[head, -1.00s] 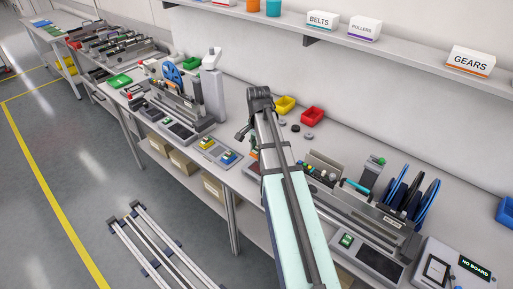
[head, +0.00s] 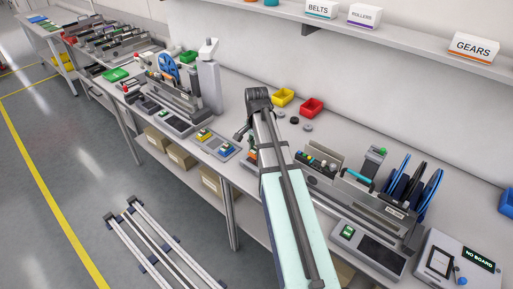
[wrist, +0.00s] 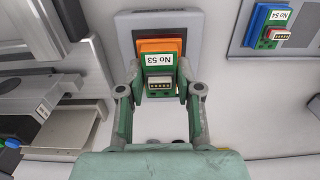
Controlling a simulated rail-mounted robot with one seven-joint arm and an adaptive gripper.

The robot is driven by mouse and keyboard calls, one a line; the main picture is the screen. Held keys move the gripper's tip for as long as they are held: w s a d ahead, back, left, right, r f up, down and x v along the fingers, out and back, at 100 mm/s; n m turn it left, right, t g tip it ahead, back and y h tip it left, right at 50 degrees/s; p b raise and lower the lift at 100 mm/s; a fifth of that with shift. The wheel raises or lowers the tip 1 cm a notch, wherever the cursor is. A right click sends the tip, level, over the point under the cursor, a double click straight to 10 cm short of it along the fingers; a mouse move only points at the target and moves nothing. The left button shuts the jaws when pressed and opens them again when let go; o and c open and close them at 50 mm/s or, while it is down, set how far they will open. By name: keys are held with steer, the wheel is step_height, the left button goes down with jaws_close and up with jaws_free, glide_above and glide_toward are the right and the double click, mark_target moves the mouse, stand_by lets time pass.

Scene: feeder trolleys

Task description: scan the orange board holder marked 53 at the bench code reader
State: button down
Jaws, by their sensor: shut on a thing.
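The orange board holder (wrist: 160,46), labelled No 53, carries a green board with a white connector. My gripper (wrist: 159,86) is shut on it, one finger on each side. Behind the holder is a grey plate with a dark recess (wrist: 126,40); I cannot tell whether the holder is seated in it or held above it. In the head view my gripper (head: 243,136) is over the bench, and the holder (head: 252,155) shows only as a bit of orange beside my arm. A grey device (head: 440,265) at the lower right has a display reading NO BOARD.
A blue holder marked No 54 (wrist: 270,22) sits on a neighbouring grey plate. Yellow (head: 283,97) and red (head: 311,107) bins stand behind my gripper. A fixture (head: 375,200) with a screen unit lies to the right. A shelf (head: 420,40) with labelled boxes runs above.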

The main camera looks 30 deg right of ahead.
step_height(320, 180, up, 6)
steer(key=p, duration=0.4)
steer(key=shift+f, duration=0.1)
